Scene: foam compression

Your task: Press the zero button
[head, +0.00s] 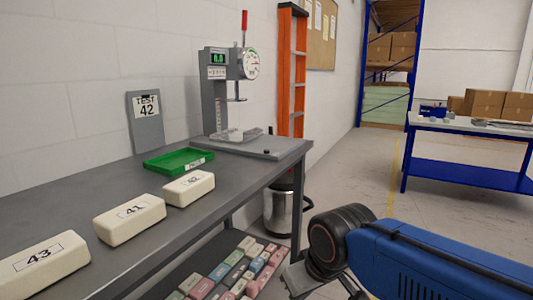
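A grey compression tester (215,90) stands at the far end of the grey workbench, with a red lever on top and a round dial. Its green digital display (218,58) appears to read 0.0. A small black button-like spot (266,152) is on the front of its base plate; I cannot read any label on it. No button marked zero can be made out. My gripper (300,282) is low at the bottom, right of the bench and well away from the tester. Its fingers are small and partly hidden, so its opening is unclear.
Foam blocks labelled 43 (40,268), 41 (130,220) and 42 (189,189) line the workbench (90,190). A green tray (178,163) and a "TEST 42" clipboard (146,121) are beyond. Coloured blocks fill the lower shelf. A metal bin (284,211) stands by the bench end.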

